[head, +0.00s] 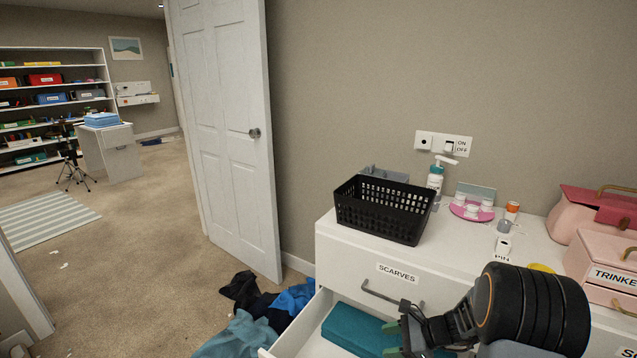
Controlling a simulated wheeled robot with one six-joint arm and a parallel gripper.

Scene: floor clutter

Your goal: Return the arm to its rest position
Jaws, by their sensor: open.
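My arm reaches in from the lower right, in front of the white dresser (336,247). My gripper (391,340) points left, its green-tipped fingers apart, with nothing seen between them. It is over or beside an open lower drawer (303,328); the exact gap to the drawer cannot be told. A teal folded or box-like thing (352,328) lies in that drawer, partly behind the gripper. My thick dark wrist hides part of the dresser front.
A drawer front labelled SCARVES (350,262) with a handle is close above my gripper. A black basket (382,212), a pump bottle (436,178) and pink boxes (605,265) stand on top. Clothes (245,335) lie on the floor left of the drawer. Carpet beyond the open door (228,130) is mostly clear.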

